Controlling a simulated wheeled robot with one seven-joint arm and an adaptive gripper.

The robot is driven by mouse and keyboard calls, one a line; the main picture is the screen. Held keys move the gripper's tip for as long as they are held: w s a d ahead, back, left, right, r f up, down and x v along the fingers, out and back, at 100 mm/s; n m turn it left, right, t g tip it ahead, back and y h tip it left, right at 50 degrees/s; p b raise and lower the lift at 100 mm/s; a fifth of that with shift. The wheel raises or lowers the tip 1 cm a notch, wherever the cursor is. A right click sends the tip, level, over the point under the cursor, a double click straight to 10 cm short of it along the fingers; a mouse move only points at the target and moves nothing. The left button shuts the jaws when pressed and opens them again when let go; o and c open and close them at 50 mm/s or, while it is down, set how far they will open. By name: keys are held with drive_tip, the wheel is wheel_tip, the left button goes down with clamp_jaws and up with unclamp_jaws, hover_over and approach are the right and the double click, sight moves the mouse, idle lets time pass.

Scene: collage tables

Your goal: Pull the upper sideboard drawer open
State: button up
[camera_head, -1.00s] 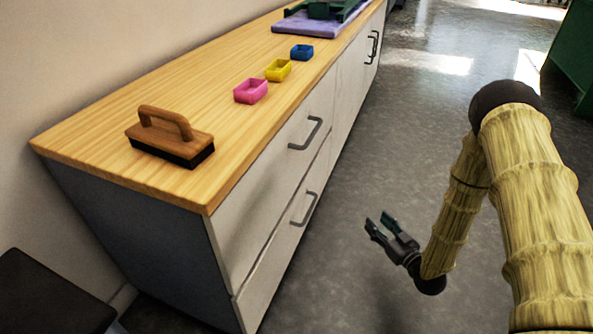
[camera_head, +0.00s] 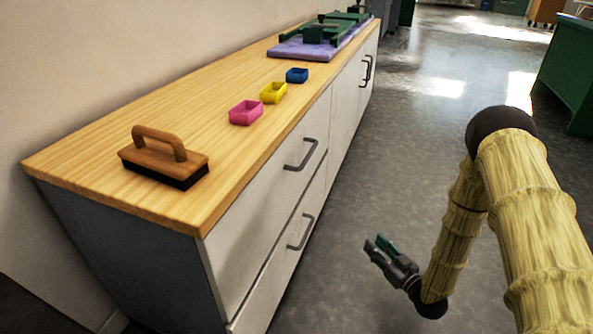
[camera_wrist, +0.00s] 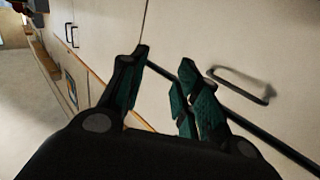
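The sideboard (camera_head: 120,235) stands at the left with a wooden top and pale fronts. Its upper drawer (camera_head: 262,196) looks closed and has a dark bar handle (camera_head: 301,156). The lower drawer (camera_head: 275,270) below it also looks closed, with a similar handle (camera_head: 301,233). My gripper (camera_head: 378,245) is open and empty, to the right of the drawer fronts and apart from both handles. In the wrist view my open gripper (camera_wrist: 160,75) faces the pale fronts. A bar handle (camera_wrist: 240,86) lies right of its fingers; I cannot tell which drawer it belongs to.
On the top are a wooden-handled brush (camera_head: 165,160), a pink tray (camera_head: 245,113), a yellow tray (camera_head: 273,93), a blue tray (camera_head: 297,75) and a purple mat (camera_head: 300,50) bearing a green device. Grey floor (camera_head: 420,140) is clear beside the sideboard. A green cabinet (camera_head: 567,85) stands far right.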

drive_tip(key=a+r+m+g+y+p, duration=0.2)
drive_tip(key=a+r+m+p, duration=0.15)
drive_tip(key=r+p, duration=0.4)
drive_tip(key=a+r+m+g+y+p, duration=0.2)
drive_tip(key=a+r+p, duration=0.2)
drive_tip(key=r, duration=0.6)
drive_tip(key=m+g+y+p, duration=0.2)
drive_tip(key=m+g+p, duration=0.3)
drive_tip(key=p, duration=0.6)
approach(307, 157)
drive_tip(key=shift+n+g, duration=0.55)
drive_tip(key=shift+g, duration=0.05)
drive_tip(key=shift+w+b+x, duration=0.15)
drive_tip(key=shift+b+x, duration=0.6)
drive_tip(key=shift+x, duration=1.8)
drive_tip(key=shift+w+b+x, duration=0.15)
drive_tip(key=shift+b+x, duration=0.55)
drive_tip(key=shift+x, duration=1.85)
drive_tip(key=shift+d+f, duration=0.1)
drive_tip(key=shift+d, duration=0.05)
clamp_jaws()
